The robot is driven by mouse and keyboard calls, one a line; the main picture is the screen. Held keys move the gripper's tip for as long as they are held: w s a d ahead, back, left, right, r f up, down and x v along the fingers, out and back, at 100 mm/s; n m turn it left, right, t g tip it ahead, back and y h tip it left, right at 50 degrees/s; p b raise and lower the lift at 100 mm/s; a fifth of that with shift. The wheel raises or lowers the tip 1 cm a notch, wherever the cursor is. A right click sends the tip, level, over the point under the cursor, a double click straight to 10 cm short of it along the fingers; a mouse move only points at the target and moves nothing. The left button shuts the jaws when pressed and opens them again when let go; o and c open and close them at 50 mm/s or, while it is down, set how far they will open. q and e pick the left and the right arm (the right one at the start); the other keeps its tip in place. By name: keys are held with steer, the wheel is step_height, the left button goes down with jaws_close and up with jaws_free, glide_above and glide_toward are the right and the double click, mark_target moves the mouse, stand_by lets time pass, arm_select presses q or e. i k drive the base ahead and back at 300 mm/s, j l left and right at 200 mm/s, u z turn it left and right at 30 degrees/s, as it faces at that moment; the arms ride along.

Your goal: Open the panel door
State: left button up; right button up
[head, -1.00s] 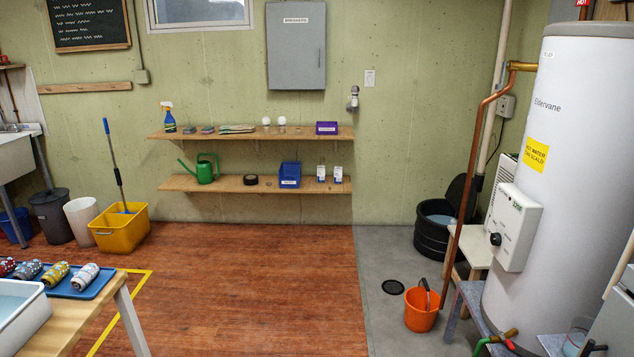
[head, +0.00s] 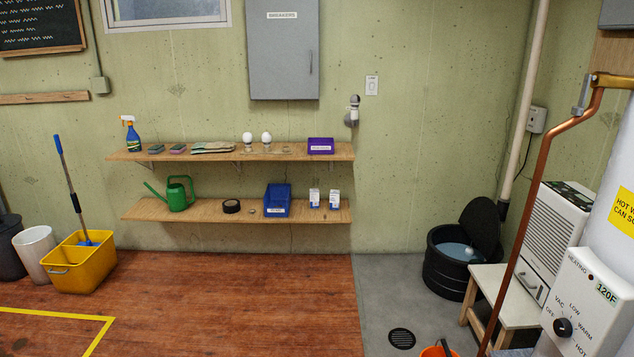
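The grey breaker panel door (head: 284,62), labelled BREAKERS, is on the far concrete wall at the top of the head view. It looks shut, with a small vertical handle (head: 310,62) near its right edge. The top of the panel is cut off by the frame. Neither of my grippers is in view.
Two wooden shelves, upper (head: 340,152) and lower (head: 340,216), jut out below the panel, holding a spray bottle, watering can and bins. A yellow mop bucket (head: 80,265) stands left. A black tub (head: 445,275), stool (head: 500,290) and heater stand right. The wooden floor (head: 230,310) is clear.

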mark_target(283, 36)
steer(key=i+l+u, duration=0.15)
steer(key=i, duration=1.25)
steer(key=i+j, duration=0.1)
steer(key=i, duration=1.3)
steer(key=i+z, duration=0.35)
steer(key=i, duration=0.2)
steer(key=i+j+z, duration=0.2)
steer(key=i+z, duration=0.15)
steer(key=i, duration=0.2)
